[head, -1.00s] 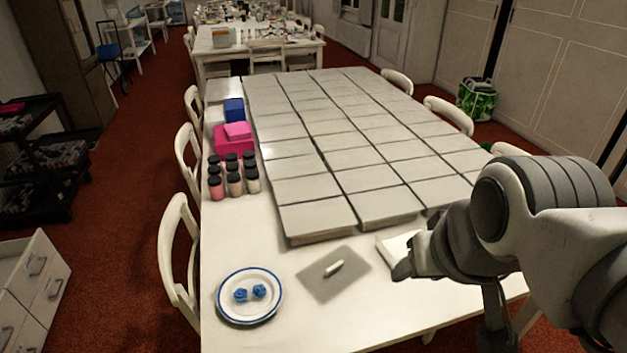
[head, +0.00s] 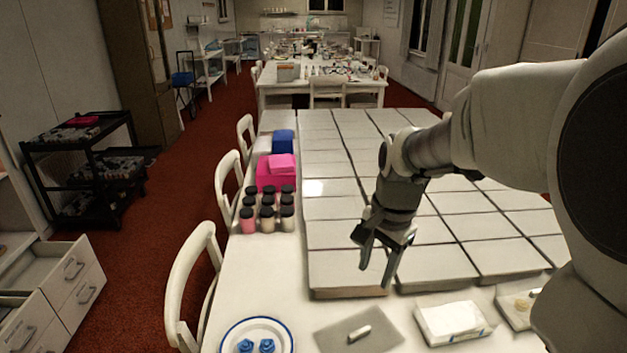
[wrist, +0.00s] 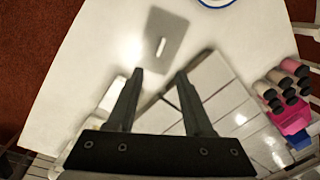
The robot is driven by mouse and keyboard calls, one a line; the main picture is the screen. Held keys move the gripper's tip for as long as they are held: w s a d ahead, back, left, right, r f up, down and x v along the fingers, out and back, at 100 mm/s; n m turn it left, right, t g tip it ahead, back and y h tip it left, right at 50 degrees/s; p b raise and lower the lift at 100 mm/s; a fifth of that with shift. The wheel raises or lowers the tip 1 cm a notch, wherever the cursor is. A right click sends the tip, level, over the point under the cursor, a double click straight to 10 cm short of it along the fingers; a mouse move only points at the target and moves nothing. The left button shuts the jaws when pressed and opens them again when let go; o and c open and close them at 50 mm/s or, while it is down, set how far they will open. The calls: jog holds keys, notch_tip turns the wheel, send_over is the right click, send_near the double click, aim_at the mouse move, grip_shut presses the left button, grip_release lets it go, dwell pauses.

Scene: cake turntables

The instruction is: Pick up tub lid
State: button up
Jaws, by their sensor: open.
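I cannot surely make out a tub lid in either view. My gripper (head: 377,272) is open and empty, pointing down above the near end of the slab-covered table area. A white flat block or packet (head: 452,320) lies on the table, to the right of and nearer than the gripper. A shallow white container (head: 515,312) with something beige stands right of it, partly hidden by my arm.
A grey mat (head: 345,338) with a white stick lies at the near edge, beside a blue-rimmed plate (head: 228,342) with blue flowers. Dark-capped jars (head: 267,212), pink boxes (head: 270,178) and a blue box (head: 283,141) line the left side. Chairs (head: 197,260) stand along the left edge.

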jog(key=w+f+m+g+b, duration=0.1)
jog(key=w+f+m, duration=0.1)
jog(key=w+f, duration=0.3)
jog(key=m+b, duration=0.1)
jog(key=b, duration=0.2)
send_over(360, 331)
jog(key=shift+h, duration=0.3)
jog(key=f, duration=1.3)
jog(key=shift+s+f, duration=0.2)
jog(key=shift+f, duration=0.1)
jog(key=shift+w+f+b, duration=0.15)
jog(key=shift+f+b, duration=0.35)
jog(key=shift+f, duration=1)
jog(key=shift+w+f+b, duration=0.1)
jog(key=shift+f+b, duration=0.4)
jog(key=shift+f, duration=0.95)
grip_shut()
